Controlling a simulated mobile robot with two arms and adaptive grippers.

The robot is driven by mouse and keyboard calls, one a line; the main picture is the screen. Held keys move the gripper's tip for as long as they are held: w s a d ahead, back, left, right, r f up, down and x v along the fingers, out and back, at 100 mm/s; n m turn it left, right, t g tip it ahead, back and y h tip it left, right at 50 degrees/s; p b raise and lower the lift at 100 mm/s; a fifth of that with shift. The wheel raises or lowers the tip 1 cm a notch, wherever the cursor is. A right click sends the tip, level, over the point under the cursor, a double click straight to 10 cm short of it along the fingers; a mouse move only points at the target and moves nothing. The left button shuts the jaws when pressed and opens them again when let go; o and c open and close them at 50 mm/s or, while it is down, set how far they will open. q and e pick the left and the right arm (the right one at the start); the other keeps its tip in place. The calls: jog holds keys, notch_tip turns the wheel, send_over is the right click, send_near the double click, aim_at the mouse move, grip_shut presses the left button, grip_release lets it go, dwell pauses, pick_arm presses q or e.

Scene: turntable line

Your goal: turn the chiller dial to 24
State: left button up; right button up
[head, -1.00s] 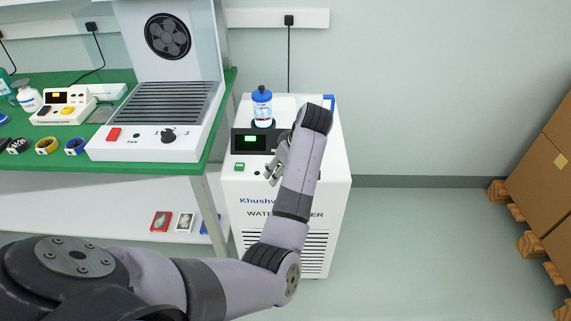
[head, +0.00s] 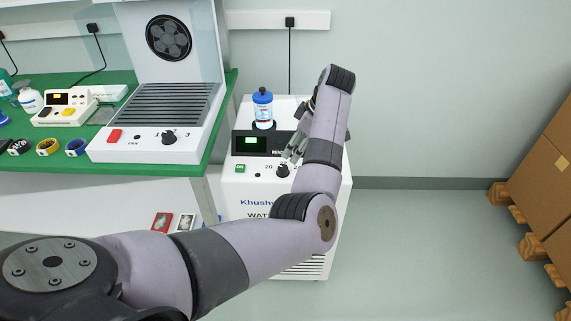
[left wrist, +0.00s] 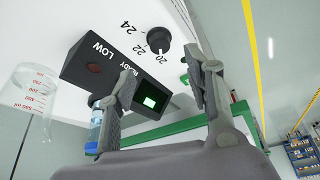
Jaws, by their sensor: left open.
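The white chiller (head: 240,190) stands right of the green bench. Its black dial (head: 282,171) sits on the front, partly beside my arm. In the left wrist view the dial (left wrist: 158,40) has printed marks 20, 22 and 24, and its light pointer mark appears to face 20. The display (head: 251,141) has a lit green window, which the left wrist view shows beside READY (left wrist: 153,101); the lamp by LOW is dark. My left gripper (head: 291,154) is open and empty, just above the dial and apart from it; its fingers (left wrist: 160,72) also show in the wrist view.
A blue-capped bottle (head: 263,108) stands on the chiller top. A clear beaker (left wrist: 32,95) shows in the wrist view. The bench (head: 232,85) holds a unit with a fan knob (head: 169,137). Boxes on pallets (head: 545,180) stand far right; the floor between is clear.

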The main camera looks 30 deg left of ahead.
aim_at(284, 168)
pick_arm(q)
jog(key=x, duration=0.9)
jog(key=shift+c, duration=0.3)
grip_shut()
